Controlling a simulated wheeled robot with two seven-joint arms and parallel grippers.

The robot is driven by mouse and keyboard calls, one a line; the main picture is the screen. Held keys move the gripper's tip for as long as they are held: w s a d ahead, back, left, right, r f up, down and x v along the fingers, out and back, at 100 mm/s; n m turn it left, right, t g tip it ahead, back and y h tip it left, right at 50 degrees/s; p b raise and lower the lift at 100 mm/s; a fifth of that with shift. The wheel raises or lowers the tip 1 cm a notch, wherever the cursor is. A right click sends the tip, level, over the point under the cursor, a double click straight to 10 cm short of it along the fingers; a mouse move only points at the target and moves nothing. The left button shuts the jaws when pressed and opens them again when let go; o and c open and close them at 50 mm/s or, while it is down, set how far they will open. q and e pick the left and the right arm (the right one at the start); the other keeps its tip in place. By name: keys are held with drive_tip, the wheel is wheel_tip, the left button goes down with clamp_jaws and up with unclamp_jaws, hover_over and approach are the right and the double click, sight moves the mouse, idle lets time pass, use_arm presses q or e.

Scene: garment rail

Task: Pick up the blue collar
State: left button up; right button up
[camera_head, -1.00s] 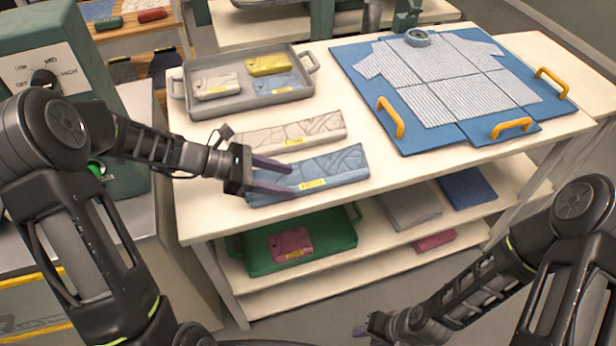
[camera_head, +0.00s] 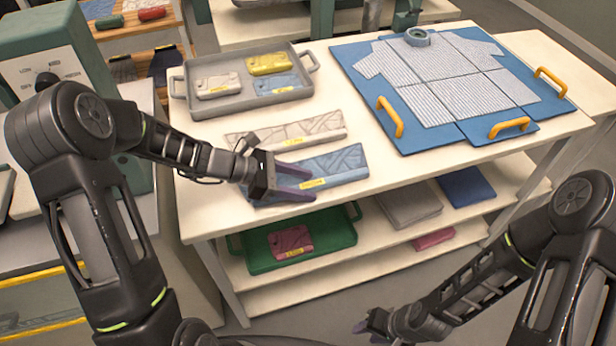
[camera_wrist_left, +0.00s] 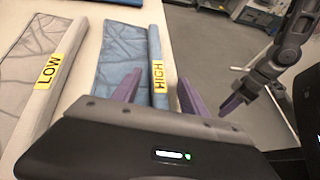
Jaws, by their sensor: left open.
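A flat blue folded piece (camera_head: 338,165) with a yellow label lies near the front edge of the table. In the left wrist view this blue piece (camera_wrist_left: 122,50) has a rolled edge with a label reading HIGH. My left gripper (camera_head: 313,186) is open at its front left part. In the left wrist view the labelled edge lies between the fingers of my left gripper (camera_wrist_left: 158,92); contact cannot be told. My right gripper (camera_head: 372,322) is low in front of the table, away from the piece; its jaws are too small to judge.
A grey folded piece (camera_head: 290,132) labelled LOW lies just behind. A grey tray (camera_head: 215,107) holds small white, yellow and blue pieces. A blue board (camera_head: 360,85) with orange handles carries a striped shirt. A lower shelf holds a green tray (camera_head: 335,240).

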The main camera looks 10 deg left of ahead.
use_arm(q)
drive_tip(key=shift+c, duration=0.3)
clamp_jaws()
idle(0.4)
